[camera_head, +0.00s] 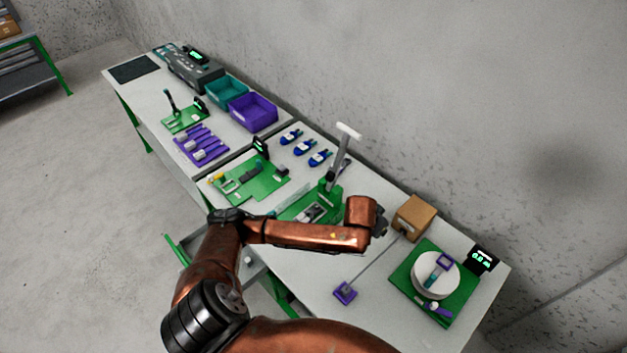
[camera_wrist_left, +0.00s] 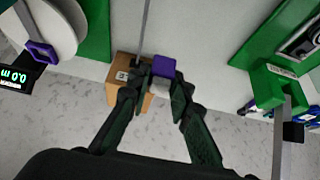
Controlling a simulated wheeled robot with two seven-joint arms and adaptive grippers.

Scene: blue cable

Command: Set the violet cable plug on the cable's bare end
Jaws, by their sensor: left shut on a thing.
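In the left wrist view, the violet cable plug (camera_wrist_left: 163,66) is between the fingertips of my left gripper (camera_wrist_left: 157,92), with a pale part below it. The gripper is shut on it, above the white bench. In the head view my left gripper (camera_head: 379,224) is left of the cardboard box; my arm hides the plug there. A white spool (camera_head: 425,285) on a green base (camera_head: 459,301) carries a blue-teal piece with a violet frame (camera_head: 445,262). I cannot clearly make out the cable's bare end. My right gripper is not in view.
The cardboard box (camera_head: 414,217) stands close behind the gripper. A thin grey strip (camera_head: 370,268) runs to a violet block (camera_head: 345,292) on the bench. A green press (camera_head: 331,196) with an upright handle stands to the left. A display (camera_head: 483,259) is at the right.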

